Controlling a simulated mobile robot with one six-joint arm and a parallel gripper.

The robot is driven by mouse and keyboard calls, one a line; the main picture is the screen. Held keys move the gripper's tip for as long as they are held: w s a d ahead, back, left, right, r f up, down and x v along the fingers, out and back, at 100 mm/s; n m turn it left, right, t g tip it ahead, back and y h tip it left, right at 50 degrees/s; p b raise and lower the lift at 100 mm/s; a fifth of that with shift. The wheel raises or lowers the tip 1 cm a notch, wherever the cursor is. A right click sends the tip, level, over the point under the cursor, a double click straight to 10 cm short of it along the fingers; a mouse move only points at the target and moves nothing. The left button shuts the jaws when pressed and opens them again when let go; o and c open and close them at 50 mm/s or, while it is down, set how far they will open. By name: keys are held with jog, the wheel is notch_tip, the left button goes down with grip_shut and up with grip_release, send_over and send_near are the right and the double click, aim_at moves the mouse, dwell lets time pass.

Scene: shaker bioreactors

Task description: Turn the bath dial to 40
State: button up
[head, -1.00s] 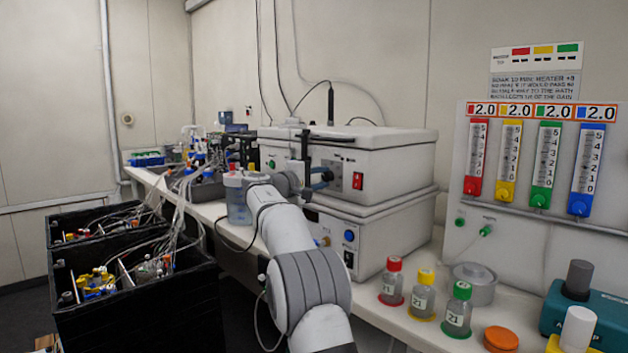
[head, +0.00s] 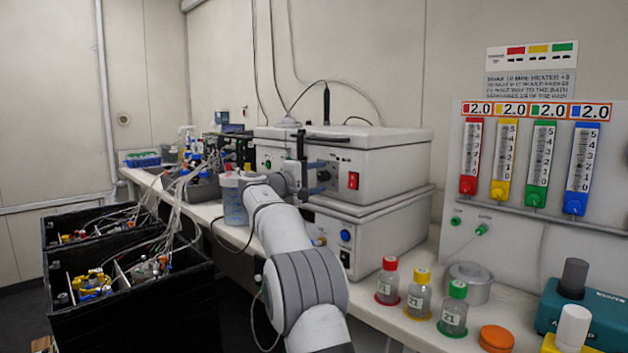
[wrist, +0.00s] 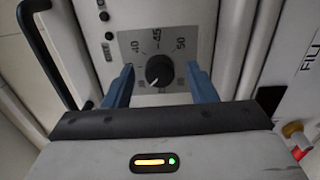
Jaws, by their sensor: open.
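The bath dial (wrist: 160,70) is a round black knob on a grey scale plate marked 40, 45 and 50 from left to right in the wrist view. A small white mark shows at the knob's lower left edge; I cannot tell surely which number the dial is set to. My gripper (wrist: 158,88) is open, with one blue finger on each side of the dial and a gap to the knob on both sides. In the head view my gripper (head: 318,177) is at the front panel of the upper white box (head: 390,158), and the dial is hidden there.
A red switch (head: 353,180) is right of my gripper on the same panel. A lower white unit (head: 385,232) stands beneath. A clear jar (head: 234,203) is left of my wrist. Capped bottles (head: 418,300) stand on the bench at right. A dark handle (wrist: 45,50) shows in the wrist view.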

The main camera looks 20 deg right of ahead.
jog(key=v, duration=0.7)
jog(key=shift+a+b, duration=0.2)
jog(key=shift+b, duration=0.1)
jog(key=shift+s, duration=0.2)
